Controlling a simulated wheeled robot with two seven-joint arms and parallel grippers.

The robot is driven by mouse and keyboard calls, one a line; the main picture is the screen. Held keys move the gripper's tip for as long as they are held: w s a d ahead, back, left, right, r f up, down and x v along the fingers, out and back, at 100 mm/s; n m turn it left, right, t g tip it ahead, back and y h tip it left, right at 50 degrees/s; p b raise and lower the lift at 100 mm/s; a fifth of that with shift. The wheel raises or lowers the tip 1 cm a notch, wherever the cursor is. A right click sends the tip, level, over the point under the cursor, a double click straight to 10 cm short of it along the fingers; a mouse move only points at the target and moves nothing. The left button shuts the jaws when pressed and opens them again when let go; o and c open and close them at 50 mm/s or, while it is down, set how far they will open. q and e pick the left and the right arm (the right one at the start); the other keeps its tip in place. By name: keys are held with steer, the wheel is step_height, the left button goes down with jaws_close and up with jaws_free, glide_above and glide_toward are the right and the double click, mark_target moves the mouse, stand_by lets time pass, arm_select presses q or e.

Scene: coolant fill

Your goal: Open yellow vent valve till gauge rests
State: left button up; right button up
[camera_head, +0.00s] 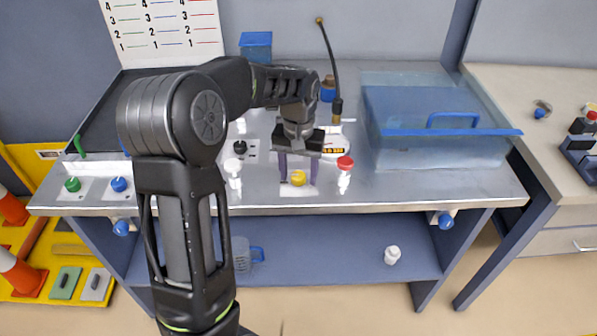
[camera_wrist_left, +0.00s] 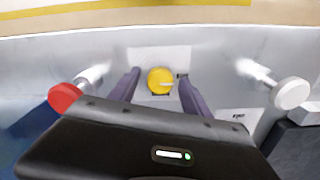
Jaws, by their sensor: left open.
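The yellow vent valve (camera_head: 298,178) is a small round knob on a pale plate at the front of the metal bench. It also shows in the left wrist view (camera_wrist_left: 161,81). My left gripper (camera_head: 298,182) is over it from above, open, with one purple finger on each side of the knob. In the left wrist view, gaps show between the knob and both fingers (camera_wrist_left: 158,90). A gauge behind my gripper is mostly hidden; its white and yellow edge (camera_head: 333,147) shows, but no needle can be read. My right gripper is not in view.
A red-capped white fitting (camera_head: 345,172) stands close right of my gripper, and a white-capped one (camera_head: 233,172) stands left. Green (camera_head: 73,184) and blue (camera_head: 119,184) knobs sit at the bench's left. A clear blue-rimmed tank (camera_head: 435,125) fills the right side. A black hose (camera_head: 330,60) rises behind.

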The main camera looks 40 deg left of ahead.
mark_target(298, 175)
arm_select(q)
step_height(298, 175, up, 8)
steer(key=shift+f, duration=0.1)
stand_by(0.5)
stand_by(0.4)
